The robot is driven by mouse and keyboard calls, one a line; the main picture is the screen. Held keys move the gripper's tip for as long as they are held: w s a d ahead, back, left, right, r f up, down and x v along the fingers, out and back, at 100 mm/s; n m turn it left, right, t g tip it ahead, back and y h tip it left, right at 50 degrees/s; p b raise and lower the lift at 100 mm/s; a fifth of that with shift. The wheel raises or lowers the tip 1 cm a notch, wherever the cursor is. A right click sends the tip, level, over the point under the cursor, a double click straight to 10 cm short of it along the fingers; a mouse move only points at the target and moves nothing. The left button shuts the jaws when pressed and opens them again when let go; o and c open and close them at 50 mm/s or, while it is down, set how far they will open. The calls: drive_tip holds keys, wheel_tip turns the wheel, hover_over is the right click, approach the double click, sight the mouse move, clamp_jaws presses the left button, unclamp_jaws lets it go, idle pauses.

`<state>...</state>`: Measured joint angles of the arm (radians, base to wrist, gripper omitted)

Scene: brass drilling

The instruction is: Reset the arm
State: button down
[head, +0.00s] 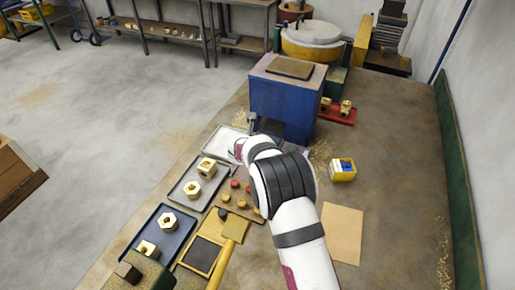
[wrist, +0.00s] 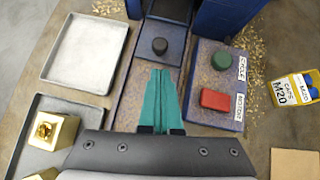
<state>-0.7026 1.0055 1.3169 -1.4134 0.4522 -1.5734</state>
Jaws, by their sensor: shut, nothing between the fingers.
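My gripper (wrist: 160,76) shows as two teal fingers in the wrist view, pressed together with nothing between them. Its tips point at a round black knob (wrist: 160,46) on a blue plate, with a small gap in the picture; I cannot tell its height. To the right, a panel carries a green button (wrist: 221,61) labelled CYCLE and a red button (wrist: 215,99) with a label that is hard to read. In the head view, my arm reaches towards the blue machine (head: 282,98) and hides the fingers and these buttons.
An empty tray (wrist: 87,50) lies left of the fingers. A grey tray (head: 179,198) and a dark blue tray (head: 150,222) hold brass parts. A yellow bin (head: 343,175) and a brown sheet (head: 342,232) lie right of my arm. The far right tabletop is mostly clear.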

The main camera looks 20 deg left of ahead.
drive_tip(key=shift+v, duration=1.05)
drive_tip(key=shift+f, duration=0.1)
drive_tip(key=s+d+r+m+g+h, duration=0.1)
drive_tip(key=d+r+m+h, duration=0.1)
drive_tip(key=d+r+m, duration=0.5)
drive_tip(key=s+d+r+m+h, duration=0.1)
drive_tip(key=d+r+m, duration=0.1)
drive_tip(key=d+m, duration=0.5)
drive_tip(key=s+d+r+m+g+h, duration=0.1)
drive_tip(key=s+d+r+m+g, duration=0.15)
drive_tip(key=s+d+m, duration=0.45)
drive_tip(key=s+d+r+m+g+h, duration=0.1)
drive_tip(key=s+d+r+m, duration=0.25)
drive_tip(key=d, duration=0.55)
drive_tip(key=s+f+m+g+y, duration=0.1)
drive_tip(key=s+m+g+y, duration=0.3)
drive_tip(key=s+m, duration=1.5)
drive_tip(key=s+y, duration=0.1)
drive_tip(key=s, duration=0.6)
drive_tip(key=shift+s+d, duration=0.35)
drive_tip(key=shift+d, duration=0.05)
